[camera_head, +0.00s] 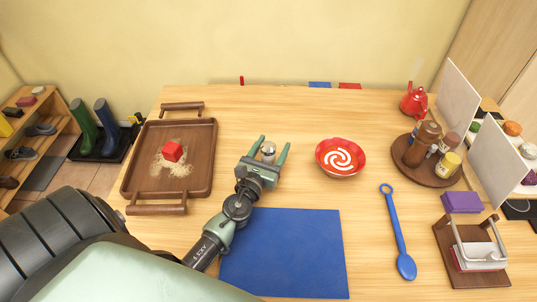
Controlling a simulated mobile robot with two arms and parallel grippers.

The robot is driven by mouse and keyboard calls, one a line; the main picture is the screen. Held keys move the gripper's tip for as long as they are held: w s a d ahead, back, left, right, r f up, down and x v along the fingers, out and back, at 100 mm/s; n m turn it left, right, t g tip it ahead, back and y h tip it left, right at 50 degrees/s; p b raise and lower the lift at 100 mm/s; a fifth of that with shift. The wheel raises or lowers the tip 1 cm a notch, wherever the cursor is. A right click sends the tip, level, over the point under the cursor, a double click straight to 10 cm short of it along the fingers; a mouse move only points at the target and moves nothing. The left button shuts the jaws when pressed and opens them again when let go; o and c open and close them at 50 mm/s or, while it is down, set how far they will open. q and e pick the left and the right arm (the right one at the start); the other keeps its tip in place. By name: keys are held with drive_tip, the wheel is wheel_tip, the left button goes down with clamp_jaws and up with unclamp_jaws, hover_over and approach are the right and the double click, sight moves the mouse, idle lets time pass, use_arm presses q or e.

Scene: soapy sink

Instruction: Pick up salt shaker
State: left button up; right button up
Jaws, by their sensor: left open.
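A small salt shaker (268,148) with a silvery top stands on the wooden table, left of the middle. My left gripper (271,150) is open, with one green finger on each side of the shaker. The shaker's lower part is hidden behind the gripper body. I cannot tell whether the fingers touch it. My right gripper is not in view.
A blue mat (290,255) lies in front. A red bowl (341,172), a blue spoon (397,230) and a round board (410,175) with jars stand right.

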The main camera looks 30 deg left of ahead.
use_arm(q)
drive_tip(key=shift+w, duration=0.2)
clamp_jaws()
drive_tip(key=shift+r, duration=0.1)
wheel_tip(320, 180, up, 20)
drive_tip(key=p, duration=1.6)
drive_tip(key=shift+p, duration=0.4)
